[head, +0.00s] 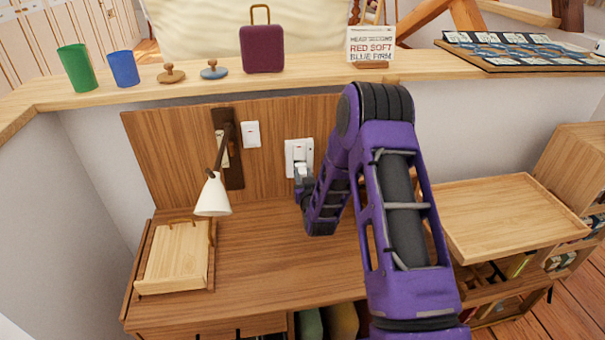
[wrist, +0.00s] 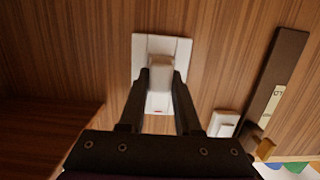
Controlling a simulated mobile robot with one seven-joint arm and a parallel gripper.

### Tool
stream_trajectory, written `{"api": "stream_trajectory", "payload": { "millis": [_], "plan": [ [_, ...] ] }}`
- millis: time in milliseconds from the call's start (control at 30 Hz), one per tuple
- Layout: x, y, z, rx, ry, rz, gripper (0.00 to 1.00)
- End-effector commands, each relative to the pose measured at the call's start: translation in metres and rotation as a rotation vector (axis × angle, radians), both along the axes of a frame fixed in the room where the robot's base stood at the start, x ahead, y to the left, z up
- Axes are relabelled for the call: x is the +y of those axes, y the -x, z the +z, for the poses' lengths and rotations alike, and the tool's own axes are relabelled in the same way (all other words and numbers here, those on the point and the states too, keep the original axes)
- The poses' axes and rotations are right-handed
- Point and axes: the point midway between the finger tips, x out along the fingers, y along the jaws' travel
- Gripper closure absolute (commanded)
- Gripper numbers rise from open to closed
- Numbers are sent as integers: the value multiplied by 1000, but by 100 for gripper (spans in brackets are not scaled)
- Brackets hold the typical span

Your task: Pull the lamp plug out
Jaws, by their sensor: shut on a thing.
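The white lamp plug (wrist: 160,68) is at the white wall socket plate (wrist: 143,46) in the wrist view. My gripper (wrist: 160,82) is shut on it, with one dark finger on each side. In the head view the socket plate (head: 291,151) is on the wooden wall panel, with the plug (head: 301,168) at its lower part and my gripper (head: 303,182) just below. The plug appears to be at the plate's face; I cannot tell how deep it sits. The wall lamp (head: 213,193) with a white shade hangs to the left. I see no clear cord.
A white switch (head: 251,134) is between lamp and socket. A wooden box (head: 175,255) stands on the desk (head: 260,265) at left. The ledge above holds cups, knobs, a purple suitcase (head: 262,49) and a sign (head: 370,45). The desk middle is clear.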

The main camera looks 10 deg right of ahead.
Motion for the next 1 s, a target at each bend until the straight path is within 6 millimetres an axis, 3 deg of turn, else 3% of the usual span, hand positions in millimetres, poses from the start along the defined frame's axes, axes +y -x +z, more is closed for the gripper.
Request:
{"api": "stream_trajectory", "payload": {
  "millis": [1000],
  "plan": [
    [0,30,1,-2,0,0,100]
  ]
}}
